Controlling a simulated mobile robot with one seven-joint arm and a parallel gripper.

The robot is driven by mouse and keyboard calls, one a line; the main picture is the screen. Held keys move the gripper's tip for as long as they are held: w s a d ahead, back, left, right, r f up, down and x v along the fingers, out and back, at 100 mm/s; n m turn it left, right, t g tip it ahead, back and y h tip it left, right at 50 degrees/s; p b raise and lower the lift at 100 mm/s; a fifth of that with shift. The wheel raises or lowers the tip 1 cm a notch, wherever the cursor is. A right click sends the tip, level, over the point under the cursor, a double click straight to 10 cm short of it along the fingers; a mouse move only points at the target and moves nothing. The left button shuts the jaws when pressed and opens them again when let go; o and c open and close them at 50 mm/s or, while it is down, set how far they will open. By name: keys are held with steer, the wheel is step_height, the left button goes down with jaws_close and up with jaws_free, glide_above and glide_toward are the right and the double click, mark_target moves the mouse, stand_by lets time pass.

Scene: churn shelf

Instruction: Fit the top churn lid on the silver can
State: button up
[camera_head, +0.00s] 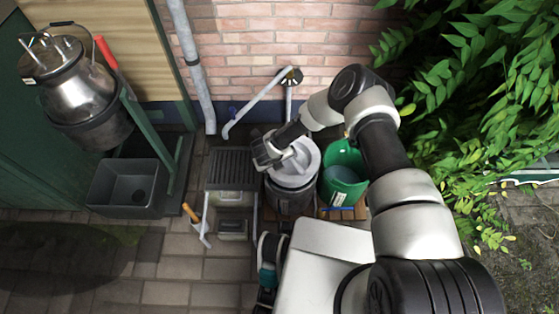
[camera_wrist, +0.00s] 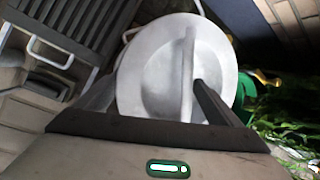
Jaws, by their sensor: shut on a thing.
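A round pale grey churn lid (camera_head: 308,152) with a raised bar handle is at the middle of the head view. My gripper (camera_head: 284,156) reaches it from the left and is shut on the handle. In the wrist view the lid (camera_wrist: 150,85) fills the middle, with a dark finger against its bar. Below the lid is a grey cylindrical can (camera_head: 291,198); I cannot tell whether the lid touches it. A shiny silver can (camera_head: 82,88) with tubes on top hangs in a stand at the far left.
A dark slatted rack (camera_head: 232,168) stands left of the lid, and a green bucket (camera_head: 343,175) stands close on the right. A grey basin (camera_head: 127,188) is below the silver can. A brick wall (camera_head: 245,50) is behind. Paving at the front left is open.

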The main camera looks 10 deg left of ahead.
steer(key=shift+w+f, duration=0.1)
steer(key=shift+f, duration=0.2)
stand_by(0.4)
steer(key=shift+f+b, duration=0.35)
steer(key=shift+b, duration=0.2)
steer(key=shift+f, duration=0.2)
steer(key=shift+f, duration=0.5)
steer(key=shift+f, duration=0.35)
steer(key=shift+f, duration=0.35)
